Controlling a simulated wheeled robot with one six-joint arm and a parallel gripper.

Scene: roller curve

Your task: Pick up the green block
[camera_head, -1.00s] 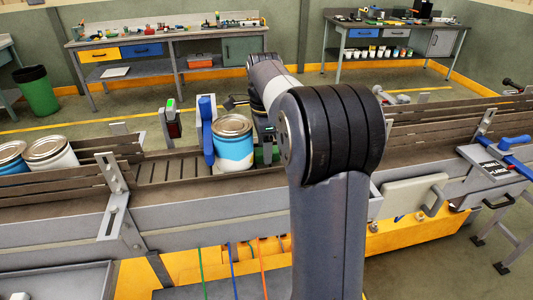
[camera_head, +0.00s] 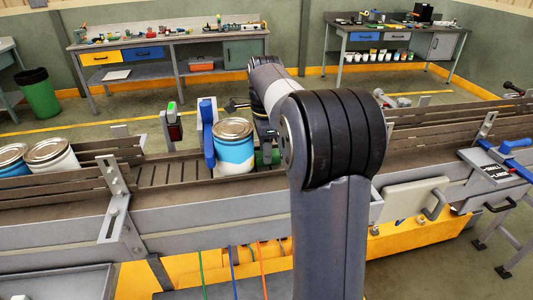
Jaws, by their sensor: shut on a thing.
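A green block (camera_head: 266,157) shows in part on the roller conveyor, just right of a blue and white paint can (camera_head: 234,148). My gripper (camera_head: 266,138) is at the block, shut on it, and mostly hidden behind my own arm. The fingertips and the block's far side are not clear to see. I cannot tell whether the block still touches the rollers.
The can stands close to the left of my gripper, against a blue paddle (camera_head: 207,133). More cans (camera_head: 51,157) stand on the conveyor at left. Slatted side rails (camera_head: 90,178) border the conveyor. Workbenches (camera_head: 165,42) stand beyond it.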

